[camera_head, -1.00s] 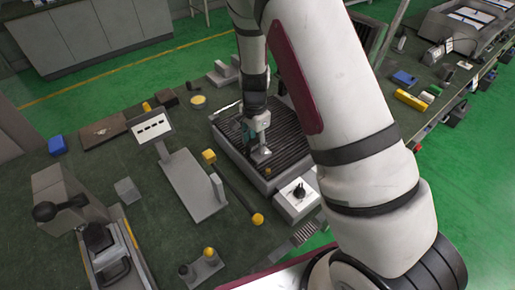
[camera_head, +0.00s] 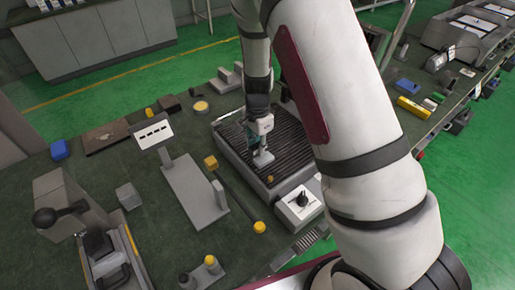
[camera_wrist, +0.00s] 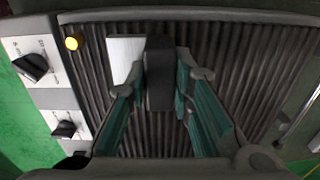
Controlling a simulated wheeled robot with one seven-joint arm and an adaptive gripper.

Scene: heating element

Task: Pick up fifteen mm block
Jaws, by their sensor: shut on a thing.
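My gripper (camera_wrist: 161,78) has its teal fingers closed on the two sides of a dark grey upright block (camera_wrist: 160,90), which I take to be the fifteen mm block. A pale, flat-faced block (camera_wrist: 124,58) shows directly to its left in the wrist view; I cannot tell if they touch. Both are over the ribbed dark plate of the heating element (camera_wrist: 230,60). In the head view my gripper (camera_head: 258,142) points down over the plate (camera_head: 282,150), with a pale block (camera_head: 263,159) just below the fingers. Contact between the held block and plate is unclear.
A control box with a black knob (camera_head: 300,200) adjoins the plate's near side. The ribbed plate is mostly clear.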

